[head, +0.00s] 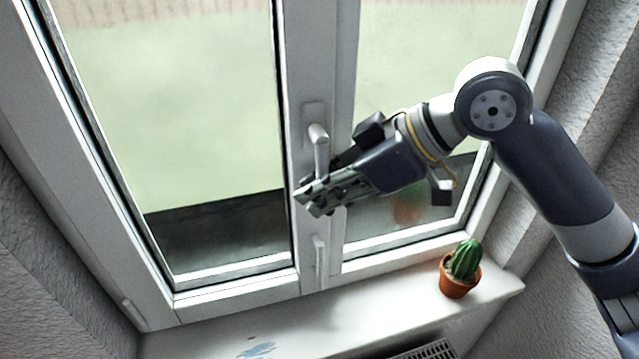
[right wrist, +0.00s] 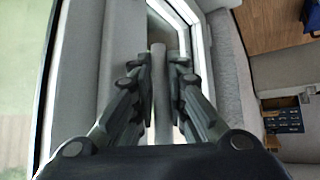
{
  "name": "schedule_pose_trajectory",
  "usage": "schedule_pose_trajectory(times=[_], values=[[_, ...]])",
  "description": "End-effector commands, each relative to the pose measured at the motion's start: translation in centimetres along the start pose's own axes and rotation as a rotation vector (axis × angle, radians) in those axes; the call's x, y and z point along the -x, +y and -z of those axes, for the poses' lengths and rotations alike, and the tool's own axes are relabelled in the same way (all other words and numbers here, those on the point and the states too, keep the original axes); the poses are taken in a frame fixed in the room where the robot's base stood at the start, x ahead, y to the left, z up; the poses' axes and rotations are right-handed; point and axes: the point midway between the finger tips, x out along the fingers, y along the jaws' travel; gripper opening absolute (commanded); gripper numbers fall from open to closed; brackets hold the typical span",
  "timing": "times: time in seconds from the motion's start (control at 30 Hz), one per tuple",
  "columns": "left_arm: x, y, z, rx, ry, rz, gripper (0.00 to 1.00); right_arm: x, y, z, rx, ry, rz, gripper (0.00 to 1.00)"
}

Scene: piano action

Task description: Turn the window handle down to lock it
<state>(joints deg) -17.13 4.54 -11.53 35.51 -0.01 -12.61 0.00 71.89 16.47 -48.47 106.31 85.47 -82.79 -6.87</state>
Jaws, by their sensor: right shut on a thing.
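The window handle (head: 319,149) is a pale grey lever on a plate on the middle post of the white window. Its grip points downward along the post in the head view. My right gripper (head: 308,199) comes in from the right and is shut on the lower part of the handle, hiding its end. In the right wrist view the handle (right wrist: 159,85) stands as a bar between the two dark fingers (right wrist: 159,100). My left gripper is not in view.
A second, smaller pale lever-like fitting (head: 319,260) sits lower on the post. A green cactus in a terracotta pot (head: 460,287) stands on the white sill (head: 400,306) at right. A blue mark (head: 257,350) and a grille (head: 424,351) lie at the bottom. The left pane side is clear.

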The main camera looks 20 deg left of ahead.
Motion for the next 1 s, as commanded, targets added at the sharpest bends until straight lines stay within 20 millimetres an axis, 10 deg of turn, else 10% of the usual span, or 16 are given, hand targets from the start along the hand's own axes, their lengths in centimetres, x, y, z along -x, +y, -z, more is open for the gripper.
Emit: schedule_pose_trajectory(times=[0.3,0.4,1.0], values=[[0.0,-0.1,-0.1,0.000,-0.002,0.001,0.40,0.1,0.1,0.0,0.002,-0.002,-0.006,0.00],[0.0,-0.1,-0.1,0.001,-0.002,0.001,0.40,0.1,0.1,0.0,0.002,-0.002,-0.006,0.34],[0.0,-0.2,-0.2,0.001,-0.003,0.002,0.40,2.5,0.2,0.0,0.001,-0.001,-0.007,0.34]])
